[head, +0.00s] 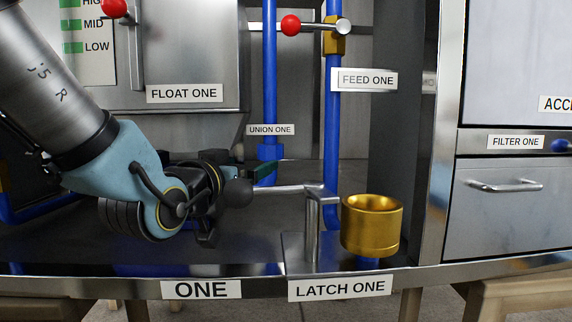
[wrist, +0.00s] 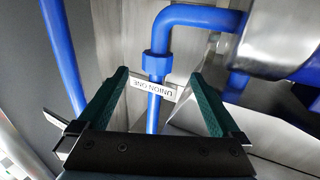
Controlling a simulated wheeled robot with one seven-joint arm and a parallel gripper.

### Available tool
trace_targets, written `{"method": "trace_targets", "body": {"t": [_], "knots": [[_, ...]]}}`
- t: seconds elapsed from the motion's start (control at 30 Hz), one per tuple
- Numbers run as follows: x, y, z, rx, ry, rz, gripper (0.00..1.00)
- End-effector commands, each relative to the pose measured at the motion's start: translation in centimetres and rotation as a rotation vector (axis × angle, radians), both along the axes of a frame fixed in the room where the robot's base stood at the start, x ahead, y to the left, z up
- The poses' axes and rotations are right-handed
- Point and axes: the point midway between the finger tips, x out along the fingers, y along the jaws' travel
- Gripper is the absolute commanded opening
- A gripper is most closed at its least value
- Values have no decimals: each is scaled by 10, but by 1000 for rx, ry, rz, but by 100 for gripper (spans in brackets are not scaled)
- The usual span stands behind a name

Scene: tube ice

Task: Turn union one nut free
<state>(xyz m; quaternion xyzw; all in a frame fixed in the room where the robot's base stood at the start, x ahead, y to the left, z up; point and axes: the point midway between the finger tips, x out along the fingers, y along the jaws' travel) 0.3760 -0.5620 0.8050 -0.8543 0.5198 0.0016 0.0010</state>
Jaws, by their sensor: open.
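The union one nut (head: 270,152) is a blue collar on a vertical blue pipe, just below the UNION ONE label (head: 270,130). In the wrist view the nut (wrist: 155,64) is just beyond the fingertips, roughly centred between them, and the label (wrist: 153,90) shows upside down. My gripper (head: 264,170) has dark green fingers and is close to the nut, at about its height or slightly below. In the wrist view my gripper (wrist: 160,74) is open and empty, with a finger on each side of the pipe's line. I cannot tell the remaining depth gap.
A latch handle with a dark knob (head: 236,193) and a brass cup (head: 371,226) stand in front, close to my gripper. A second blue pipe (head: 332,120) with a red-knobbed valve lever (head: 291,25) is on the right. The FLOAT ONE box (head: 185,50) is above left.

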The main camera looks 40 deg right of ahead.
Motion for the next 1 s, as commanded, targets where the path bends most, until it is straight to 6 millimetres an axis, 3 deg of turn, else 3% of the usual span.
{"method": "trace_targets", "body": {"t": [0.43, 1.0], "knots": [[12, -27, 5, 0, 1, -3, 100], [23, -47, 6, 0, 1, -3, 100]]}}
